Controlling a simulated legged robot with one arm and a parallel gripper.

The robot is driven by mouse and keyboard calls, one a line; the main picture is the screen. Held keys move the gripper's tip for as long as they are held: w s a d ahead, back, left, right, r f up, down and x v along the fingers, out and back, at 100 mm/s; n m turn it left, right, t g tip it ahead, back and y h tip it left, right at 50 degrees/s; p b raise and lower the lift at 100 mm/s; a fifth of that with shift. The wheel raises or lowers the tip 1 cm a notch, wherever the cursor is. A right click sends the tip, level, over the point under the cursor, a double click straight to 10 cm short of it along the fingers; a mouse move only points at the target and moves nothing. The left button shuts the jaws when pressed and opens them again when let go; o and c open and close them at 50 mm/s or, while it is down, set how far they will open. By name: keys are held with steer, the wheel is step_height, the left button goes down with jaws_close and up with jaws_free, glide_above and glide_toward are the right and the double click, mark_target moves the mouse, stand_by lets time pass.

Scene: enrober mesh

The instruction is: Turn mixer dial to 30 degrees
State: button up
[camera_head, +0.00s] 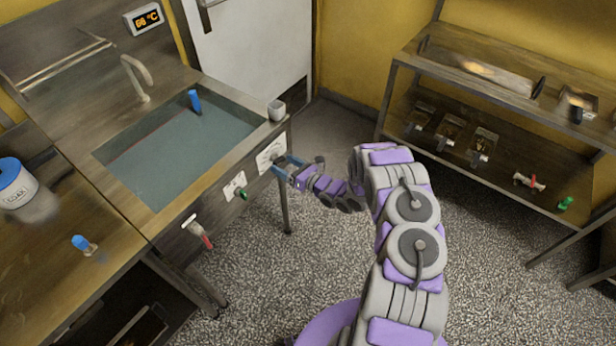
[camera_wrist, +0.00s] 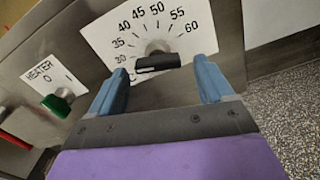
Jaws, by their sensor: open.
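The dial is a black bar-shaped knob (camera_wrist: 158,62) on a white scale plate (camera_wrist: 110,37), marked from 30 to 60. The knob's bar lies nearly level in the wrist view; which end points at the scale is unclear. In the head view the scale plate (camera_head: 268,154) is on the front of the sink unit, with the knob hidden. My gripper (camera_wrist: 161,76) is open and empty. Its blue fingers are spread to the left and right of the knob, apart from it. In the head view my gripper (camera_head: 284,166) is at the front panel.
A HEATER plate with a green knob (camera_wrist: 59,103) is left of the dial. A red-handled tap (camera_head: 201,235) sticks out further left. A grey cup (camera_head: 277,110) stands on the sink corner above the dial. A shelf rack (camera_head: 470,150) is at right; speckled floor lies between.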

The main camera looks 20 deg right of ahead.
steer(key=p+v, duration=0.2)
steer(key=v, duration=1.4)
steer(key=w+d+r+m+g+h, duration=0.2)
steer(key=w+d+r+m+h, duration=0.1)
steer(key=d+m+h, duration=0.3)
steer(key=w+d+r+m+g+h, duration=0.2)
steer(key=d+r+m+g+h, duration=0.15)
steer(key=d, duration=0.35)
steer(key=s+d+r+m+g+h, duration=0.1)
steer(key=s+r+m+g+h, duration=0.2)
steer(key=r+m, duration=0.4)
steer(key=s+d+r+m+h, duration=0.1)
steer(key=s+r+m+h, duration=0.2)
steer(key=s+r+m, duration=0.4)
steer(key=s+a+r+m+g+y, duration=0.1)
steer(key=s+a+r+m, duration=0.3)
steer(key=s+a, duration=0.4)
steer(key=s+a+r+m+g+y, duration=0.2)
steer(key=s+a+r+m+g, duration=0.2)
steer(key=s, duration=1)
steer(key=s+a+r+m+g+y, duration=0.2)
steer(key=s+a+r+m, duration=0.3)
steer(key=s+a+m, duration=0.4)
steer(key=s+a+g, duration=0.1)
steer(key=s+a, duration=0.1)
steer(key=a, duration=0.2)
steer(key=shift+s+a, duration=0.25)
steer(key=shift+a, duration=0.05)
